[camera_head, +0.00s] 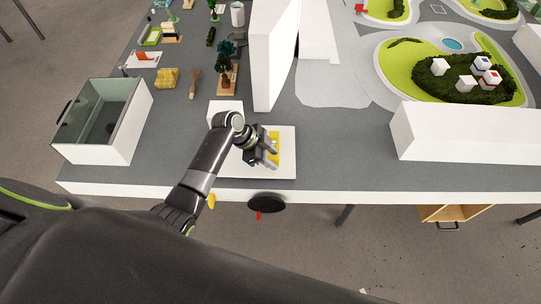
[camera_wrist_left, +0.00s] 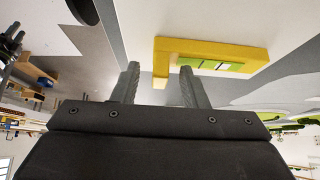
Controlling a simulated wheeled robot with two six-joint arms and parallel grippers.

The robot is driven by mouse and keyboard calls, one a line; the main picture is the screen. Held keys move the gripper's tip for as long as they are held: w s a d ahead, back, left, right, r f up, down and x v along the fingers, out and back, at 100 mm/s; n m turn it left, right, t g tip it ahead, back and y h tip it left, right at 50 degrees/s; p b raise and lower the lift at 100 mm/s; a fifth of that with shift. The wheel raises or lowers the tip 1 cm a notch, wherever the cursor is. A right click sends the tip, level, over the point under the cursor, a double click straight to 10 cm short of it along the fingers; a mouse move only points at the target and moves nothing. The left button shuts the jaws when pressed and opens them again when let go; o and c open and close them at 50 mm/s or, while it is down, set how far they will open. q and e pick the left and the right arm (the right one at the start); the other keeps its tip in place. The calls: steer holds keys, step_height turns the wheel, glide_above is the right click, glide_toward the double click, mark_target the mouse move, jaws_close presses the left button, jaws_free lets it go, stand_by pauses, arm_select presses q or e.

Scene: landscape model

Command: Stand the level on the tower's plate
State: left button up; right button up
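A yellow level (camera_head: 275,146) with a green vial is on a white plate (camera_head: 284,171) near the table's front edge. In the left wrist view the level (camera_wrist_left: 236,55) shows as a long yellow bar with a short leg at one end. My left gripper (camera_head: 268,151) is just left of the level in the head view and hides part of it. In the left wrist view its two fingers (camera_wrist_left: 158,78) are apart, with the end of the yellow leg showing between them. I cannot tell whether they touch it. My right gripper is not in view.
A small white block (camera_head: 226,107) stands at the plate's back left. A tall white block (camera_head: 272,60) rises behind it. A glass-fronted white box (camera_head: 108,120) is at left, a long white block (camera_head: 465,133) at right. The grey table between plate and right block is clear.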

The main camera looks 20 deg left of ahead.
arm_select(q)
steer(key=p+v, duration=0.6)
steer(key=v, duration=0.1)
stand_by(0.8)
stand_by(0.4)
